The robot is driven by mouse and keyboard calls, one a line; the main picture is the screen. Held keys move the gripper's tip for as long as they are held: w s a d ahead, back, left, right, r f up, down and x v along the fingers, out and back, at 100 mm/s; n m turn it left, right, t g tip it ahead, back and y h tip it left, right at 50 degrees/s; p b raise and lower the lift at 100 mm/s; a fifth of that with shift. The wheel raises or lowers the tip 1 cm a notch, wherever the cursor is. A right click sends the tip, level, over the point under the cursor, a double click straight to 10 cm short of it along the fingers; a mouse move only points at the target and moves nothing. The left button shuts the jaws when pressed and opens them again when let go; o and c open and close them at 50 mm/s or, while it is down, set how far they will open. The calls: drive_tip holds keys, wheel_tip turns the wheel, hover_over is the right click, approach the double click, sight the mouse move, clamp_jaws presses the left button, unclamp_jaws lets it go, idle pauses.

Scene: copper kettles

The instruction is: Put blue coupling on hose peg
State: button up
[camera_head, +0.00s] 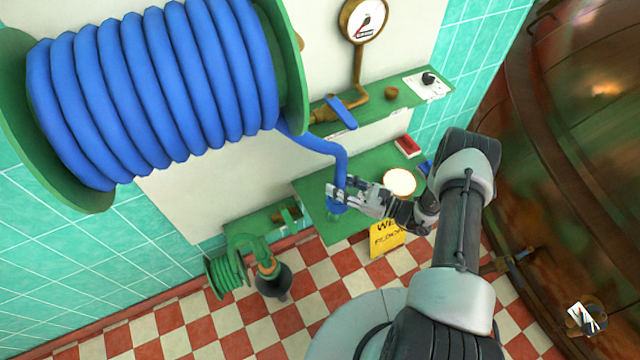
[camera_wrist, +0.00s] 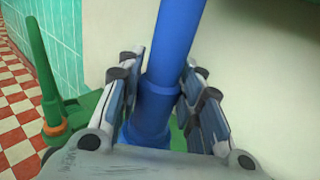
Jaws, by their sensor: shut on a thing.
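The blue coupling (camera_head: 334,207) is the thicker end of the blue hose (camera_head: 318,144), which hangs from a large green reel at the upper left. My gripper (camera_head: 343,194) is shut around it, above the lower green shelf. In the wrist view the coupling (camera_wrist: 153,104) stands between both fingers, with the hose rising from it. Its lower end is partly hidden by my gripper. I cannot tell for sure which part is the hose peg. A green bracket with a brownish part (camera_head: 286,215) sits on a small green ledge, left of my gripper.
A white round dish (camera_head: 399,182) and a red block (camera_head: 407,146) are on the lower green shelf (camera_head: 310,185). A yellow sign (camera_head: 387,239) hangs at its front. A bent green pipe (camera_head: 246,241) and small green reel stand lower left. A copper kettle (camera_head: 575,130) fills the right.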

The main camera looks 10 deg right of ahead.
sight(335, 202)
drive_tip(key=shift+w+a+f, duration=0.1)
drive_tip(key=shift+a+f, duration=0.2)
drive_tip(key=shift+f, duration=0.3)
drive_tip(key=shift+w+a+f, duration=0.1)
drive_tip(key=shift+a+f, duration=0.15)
drive_tip(key=shift+f, duration=0.35)
wheel_tip(335, 202, down, 5)
drive_tip(key=b, duration=0.4)
drive_tip(key=shift+f+b, duration=0.2)
drive_tip(key=shift+b, duration=0.1)
drive_tip(key=shift+f, duration=0.2)
drive_tip(key=shift+s+f+b, duration=0.1)
drive_tip(key=shift+f+b, duration=0.55)
drive_tip(key=shift+b, duration=0.45)
drive_tip(key=o, duration=1)
drive_tip(key=shift+o, duration=0.2)
drive_tip(key=v, duration=1.2)
